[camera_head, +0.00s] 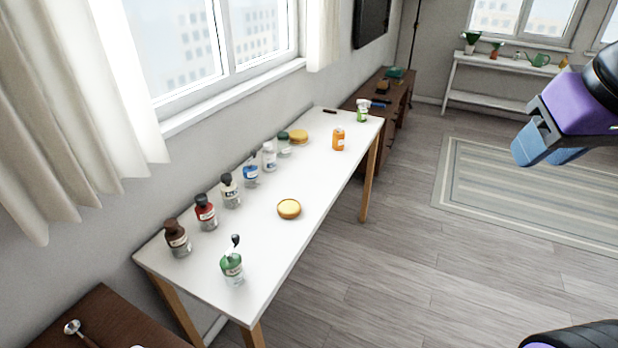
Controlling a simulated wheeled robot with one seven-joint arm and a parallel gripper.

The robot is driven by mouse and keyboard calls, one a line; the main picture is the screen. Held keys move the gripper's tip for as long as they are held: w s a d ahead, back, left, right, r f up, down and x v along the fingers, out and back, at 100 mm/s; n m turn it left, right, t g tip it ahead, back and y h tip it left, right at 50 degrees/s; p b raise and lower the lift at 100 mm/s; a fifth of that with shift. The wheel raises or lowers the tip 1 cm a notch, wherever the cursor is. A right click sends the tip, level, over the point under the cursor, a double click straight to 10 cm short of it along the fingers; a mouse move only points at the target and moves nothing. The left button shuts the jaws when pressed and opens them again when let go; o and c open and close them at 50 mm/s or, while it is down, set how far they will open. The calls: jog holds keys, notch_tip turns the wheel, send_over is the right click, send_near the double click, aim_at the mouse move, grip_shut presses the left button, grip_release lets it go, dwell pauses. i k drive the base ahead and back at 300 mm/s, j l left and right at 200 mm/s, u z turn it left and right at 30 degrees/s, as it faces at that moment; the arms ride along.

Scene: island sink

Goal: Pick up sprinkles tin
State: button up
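No label is readable, so I cannot tell which thing is the sprinkles tin. A round, low golden tin (289,208) lies near the middle of the white table's front edge. A similar yellow round tin (299,136) sits farther back by the wall. An upright orange container (338,139) with a pale label stands toward the far right end. My gripper (545,158), purple with blue fingers, is in the air at the right, over the floor and well apart from the table. Nothing shows in it; its finger gap is not clear.
The white table (262,238) holds a row of several bottles along the wall, including a red one (205,212). A green-topped bottle (233,265) stands at the near end, a spray bottle (362,110) at the far end. The floor (400,255) right of the table is clear.

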aim_at(339, 137)
jog(key=i+l+u, duration=0.25)
jog(key=i+l, duration=1.55)
jog(key=k+l, duration=0.05)
jog(key=l, duration=0.1)
